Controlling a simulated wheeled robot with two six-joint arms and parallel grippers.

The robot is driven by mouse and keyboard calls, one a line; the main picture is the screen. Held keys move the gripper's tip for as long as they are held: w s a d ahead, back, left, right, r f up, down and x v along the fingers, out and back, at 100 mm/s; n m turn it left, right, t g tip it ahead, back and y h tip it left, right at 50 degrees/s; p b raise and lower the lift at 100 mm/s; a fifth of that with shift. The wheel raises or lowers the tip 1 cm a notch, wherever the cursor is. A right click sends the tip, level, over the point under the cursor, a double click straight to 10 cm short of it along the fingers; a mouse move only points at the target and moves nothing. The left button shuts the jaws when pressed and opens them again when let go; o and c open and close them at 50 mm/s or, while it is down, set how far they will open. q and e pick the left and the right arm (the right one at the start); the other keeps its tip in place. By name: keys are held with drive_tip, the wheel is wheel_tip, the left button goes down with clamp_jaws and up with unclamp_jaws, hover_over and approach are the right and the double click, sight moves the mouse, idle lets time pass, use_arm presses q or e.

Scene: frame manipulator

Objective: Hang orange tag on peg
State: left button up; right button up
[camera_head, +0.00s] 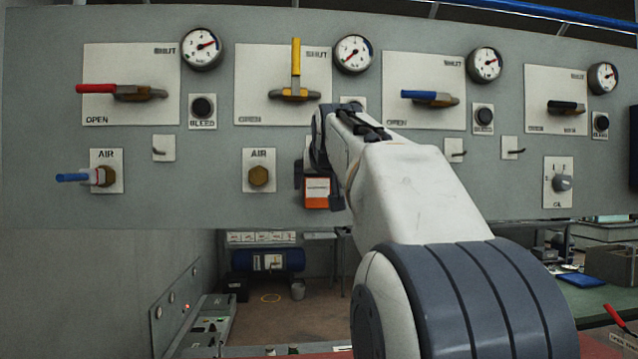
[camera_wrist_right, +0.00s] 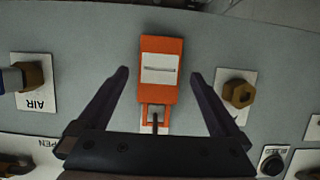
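The orange tag (camera_head: 317,197) with a white label is at the grey panel, below the second valve. In the right wrist view the tag (camera_wrist_right: 172,94) appears upside down, with its slotted end (camera_wrist_right: 146,109) at a peg (camera_wrist_right: 156,124). The peg appears to pass through the slot. My right gripper (camera_wrist_right: 160,75) is open, with one finger on each side of the tag and a visible gap on both sides. In the head view my right gripper (camera_head: 318,184) and wrist partly hide the tag and its peg. My left gripper is not in view.
Other pegs are on the panel: at left (camera_head: 162,149) and at right (camera_head: 455,150) and (camera_head: 511,148). A brass AIR fitting (camera_head: 259,177) is left of the tag. Valve handles, including the yellow one (camera_head: 296,65), and gauges stick out above.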

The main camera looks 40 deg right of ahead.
drive_tip(key=b+v, duration=0.2)
drive_tip(key=v, duration=0.9)
drive_tip(key=w+a+f+n+g+y, duration=0.1)
drive_tip(key=w+a+f+n+y, duration=0.4)
drive_tip(key=a+f, duration=0.7)
drive_tip(key=s+a+f+n+g+y, duration=0.1)
drive_tip(key=a+f+n+g+y, duration=0.2)
drive_tip(key=a+f, duration=1.05)
drive_tip(key=s+a+f+n+g+y, duration=0.1)
drive_tip(key=s+a+f+g, duration=0.15)
drive_tip(key=s+f, duration=0.35)
drive_tip(key=s+a+f+n+g, duration=0.2)
drive_tip(key=s+a+f, duration=0.25)
drive_tip(key=f, duration=0.45)
drive_tip(key=s+f+n+g, duration=0.2)
drive_tip(key=s+f+g, duration=0.1)
drive_tip(key=s+f, duration=0.6)
drive_tip(key=s, duration=0.4)
drive_tip(key=shift+s+a+f+n+h, duration=0.25)
drive_tip(key=shift+a+f+n+h, duration=0.05)
drive_tip(key=shift+a+f+n, duration=0.1)
